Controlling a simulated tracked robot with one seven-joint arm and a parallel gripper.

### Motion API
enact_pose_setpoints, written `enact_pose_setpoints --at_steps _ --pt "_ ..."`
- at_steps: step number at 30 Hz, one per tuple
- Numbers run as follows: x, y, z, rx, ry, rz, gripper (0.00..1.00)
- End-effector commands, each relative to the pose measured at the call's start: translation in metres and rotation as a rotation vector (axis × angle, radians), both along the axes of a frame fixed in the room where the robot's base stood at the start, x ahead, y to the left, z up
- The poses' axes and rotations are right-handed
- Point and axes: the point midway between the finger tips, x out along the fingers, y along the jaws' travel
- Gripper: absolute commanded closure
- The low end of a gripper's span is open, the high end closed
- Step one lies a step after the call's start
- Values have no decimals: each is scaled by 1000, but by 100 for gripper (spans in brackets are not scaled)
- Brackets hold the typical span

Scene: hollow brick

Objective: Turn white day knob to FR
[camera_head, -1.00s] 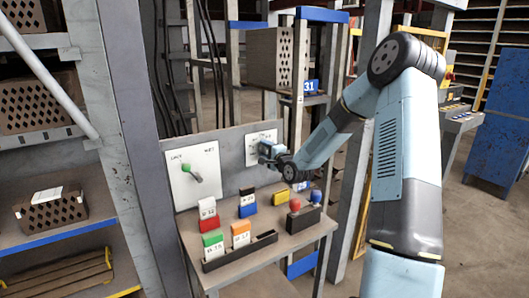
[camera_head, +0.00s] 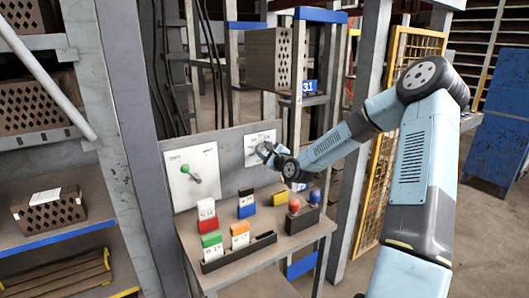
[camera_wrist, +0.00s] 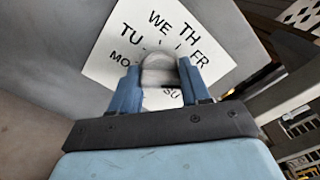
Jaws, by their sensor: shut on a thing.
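The white day knob (camera_wrist: 158,68) is in the middle of a white dial plate (camera_wrist: 100,66) in the wrist view. My gripper (camera_wrist: 157,84) is shut on the knob, one blue finger on each side. The letters TU, WE, TH, FR and MO show around the knob, with SU partly visible below it. FR is at the upper right of the plate. The knob's pointer is not clear. In the head view the dial plate (camera_head: 252,141) is on the grey back panel, and my gripper (camera_head: 266,151) covers the knob.
A second white plate with a green lever (camera_head: 190,173) is to the left on the panel.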

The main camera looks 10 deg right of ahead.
Motion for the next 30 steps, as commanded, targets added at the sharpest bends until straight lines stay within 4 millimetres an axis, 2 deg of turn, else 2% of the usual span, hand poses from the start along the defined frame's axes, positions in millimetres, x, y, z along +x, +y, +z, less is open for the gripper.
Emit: enact_pose_setpoints --at_steps 1,13,14,18,21,30 --pt "-3 6 -3 4 9 13 84" --pt "-3 8 -2 9 9 15 84" --pt "-3 8 -2 9 9 15 52" --pt "-2 7 -2 8 7 12 38" --pt "-2 5 -1 8 5 10 30" --pt "-4 2 0 7 3 4 30"
